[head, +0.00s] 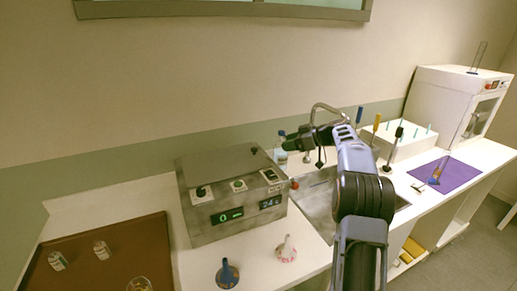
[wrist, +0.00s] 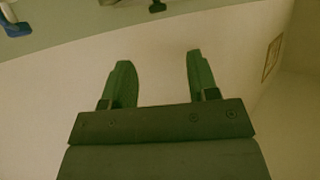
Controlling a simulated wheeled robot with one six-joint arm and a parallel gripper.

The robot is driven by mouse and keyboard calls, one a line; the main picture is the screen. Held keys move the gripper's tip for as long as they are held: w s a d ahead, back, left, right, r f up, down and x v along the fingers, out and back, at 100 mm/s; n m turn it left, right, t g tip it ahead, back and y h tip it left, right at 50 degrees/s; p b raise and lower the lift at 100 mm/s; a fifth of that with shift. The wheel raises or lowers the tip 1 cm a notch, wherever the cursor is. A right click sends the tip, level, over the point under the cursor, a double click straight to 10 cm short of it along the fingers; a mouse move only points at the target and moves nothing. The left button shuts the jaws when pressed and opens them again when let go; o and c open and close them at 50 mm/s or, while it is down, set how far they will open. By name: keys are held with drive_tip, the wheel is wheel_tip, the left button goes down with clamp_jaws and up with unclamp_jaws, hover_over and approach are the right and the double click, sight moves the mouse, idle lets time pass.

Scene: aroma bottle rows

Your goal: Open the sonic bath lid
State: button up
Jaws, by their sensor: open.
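The sonic bath (head: 232,195) is a grey metal box on the white counter, left of my arm. Its front panel carries knobs and two small displays. Its lid (head: 228,160) is the flat grey top and looks closed, with a small dark knob (head: 254,150) near its back right. My gripper (head: 290,143) is up in the air to the right of the lid, apart from it. In the wrist view its two green fingers (wrist: 157,82) stand apart with nothing between them.
A sink (head: 318,200) lies right of the bath, partly behind my arm. A blue bottle (head: 228,273) and a white bottle (head: 287,250) stand in front of the bath. A brown tray (head: 130,240) is at the left. A white rack (head: 405,143) and an oven (head: 450,100) stand at the right.

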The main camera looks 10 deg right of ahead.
sight(255, 148)
drive_tip(key=p+x, duration=0.4)
drive_tip(key=x, duration=0.9)
drive_tip(key=shift+w+a+f, duration=0.1)
drive_tip(key=shift+w+a, duration=0.05)
drive_tip(key=shift+w, duration=0.15)
clamp_jaws()
